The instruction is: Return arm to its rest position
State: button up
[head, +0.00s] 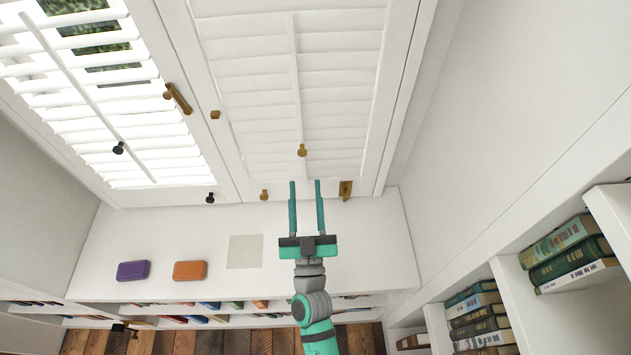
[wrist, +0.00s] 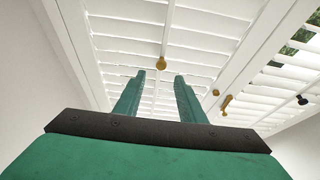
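My gripper (head: 305,188) is in the middle of the head view, at the end of my teal and grey arm. Its two long teal fingers stand apart, with nothing between them. The fingers point toward the lower part of the right shutter panel (head: 340,75), near a brass knob (head: 302,150). In the wrist view the open fingers (wrist: 160,78) point up at the white slats, and the brass knob (wrist: 161,63) shows beyond and between the fingertips. I cannot tell whether a fingertip touches the shutter.
A white ledge (head: 200,225) below the shutters holds a purple block (head: 133,270), an orange block (head: 189,271) and a pale square (head: 245,251). The left shutter (head: 90,100) has tilted slats letting in light. Bookshelves (head: 510,270) stand at right. Wooden floor (head: 170,342) lies below.

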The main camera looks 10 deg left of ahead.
jog(key=shift+s+f, duration=0.1)
jog(key=shift+s, duration=0.25)
jog(key=shift+d, duration=0.1)
dwell(0.3)
jog(key=s+d+f+g+h, duration=0.1)
jog(key=s+f+g, duration=0.1)
jog(key=s, duration=0.6)
jog(key=s+d+f+m+g+h, duration=0.1)
jog(key=s+f, duration=0.3)
jog(key=s, duration=0.5)
jog(key=s+d+f+m+g+h, duration=0.1)
jog(key=s+d+f+g+h, duration=0.1)
jog(key=s, duration=0.6)
notch_tip(320, 180, down, 2)
jog(key=shift+s+d+g, duration=0.4)
jog(key=shift+d+g, duration=0.1)
jog(key=shift+g, duration=0.4)
jog(key=shift+c, duration=0.7)
